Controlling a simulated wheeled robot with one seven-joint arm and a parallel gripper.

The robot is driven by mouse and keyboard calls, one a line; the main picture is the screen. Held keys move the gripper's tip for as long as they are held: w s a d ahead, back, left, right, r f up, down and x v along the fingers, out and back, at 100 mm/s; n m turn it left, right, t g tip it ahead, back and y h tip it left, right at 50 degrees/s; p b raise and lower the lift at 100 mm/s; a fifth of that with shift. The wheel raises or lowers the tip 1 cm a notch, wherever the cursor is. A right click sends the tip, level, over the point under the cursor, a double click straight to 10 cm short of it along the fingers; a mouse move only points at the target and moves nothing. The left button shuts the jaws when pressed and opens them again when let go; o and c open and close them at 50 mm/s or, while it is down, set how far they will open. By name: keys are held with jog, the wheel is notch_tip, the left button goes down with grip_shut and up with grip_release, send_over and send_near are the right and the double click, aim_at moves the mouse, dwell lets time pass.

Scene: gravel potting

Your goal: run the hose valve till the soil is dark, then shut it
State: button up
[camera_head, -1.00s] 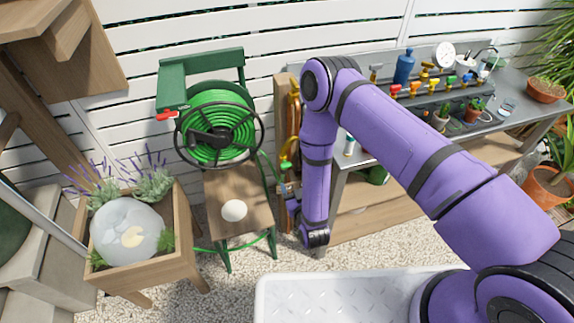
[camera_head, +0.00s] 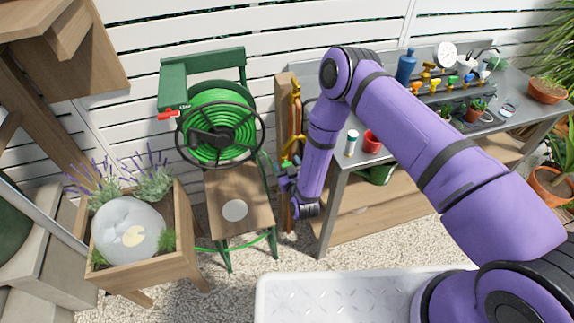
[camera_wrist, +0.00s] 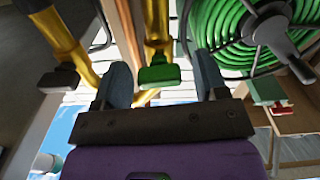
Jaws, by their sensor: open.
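A green-handled valve (camera_wrist: 160,72) on a brass pipe shows in the wrist view, between the two grey fingers of my gripper (camera_wrist: 163,82). The fingers are open, with a gap on each side of the handle. In the head view my gripper (camera_head: 286,174) is at the brass pipes (camera_head: 295,105), just right of the hose reel. The green hose (camera_head: 217,125) is coiled on the reel. A wooden planter (camera_head: 170,262) with lavender stands at left; a pale rounded object (camera_head: 125,225) hides most of its inside. I cannot tell the soil's shade.
A second, dark-handled tap (camera_wrist: 58,78) sits left of the green one. A wooden stool (camera_head: 245,185) with a pale disc stands below the reel. The bench at right holds a red cup (camera_head: 371,141), a white canister (camera_head: 351,143) and several small tools and pots.

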jog(key=c, duration=0.9)
jog(key=shift+m, duration=0.8)
jog(key=o, duration=0.9)
jog(key=v, duration=1)
jog(key=shift+s, duration=0.3)
